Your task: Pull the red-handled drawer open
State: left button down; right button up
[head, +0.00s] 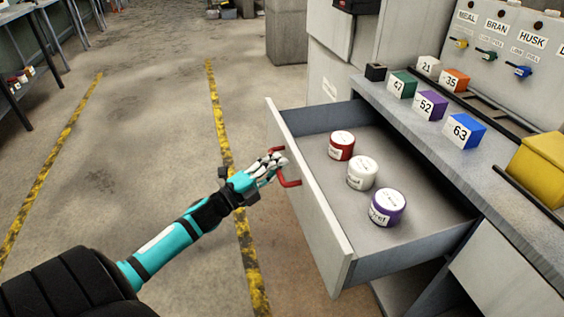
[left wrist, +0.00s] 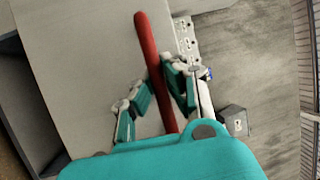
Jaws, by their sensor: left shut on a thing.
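The drawer (head: 318,222) stands pulled out from the grey bench, with its inside showing in the head view. Its red handle (head: 291,183) is on the front panel. My left gripper (head: 277,163) is at the handle and shut on it. In the left wrist view the red handle (left wrist: 147,45) runs between the two fingers of my left gripper (left wrist: 160,90). Part of the handle is hidden by the fingers. My right gripper is in neither view.
In the drawer lie a red jar (head: 341,146), a white jar (head: 362,173) and a purple jar (head: 386,207). Numbered blocks, such as the blue block (head: 466,131), and a yellow bin (head: 540,165) stand on the bench top. The floor (head: 150,130) left of the drawer is clear.

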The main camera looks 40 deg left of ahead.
pick_arm(q)
jog(key=shift+s+f, duration=0.1)
jog(key=shift+f, duration=0.1)
jog(key=c, duration=1.3)
grip_release()
jog(key=shift+r, duration=0.1)
jog(key=shift+c, duration=0.2)
jog(key=v, duration=1.2)
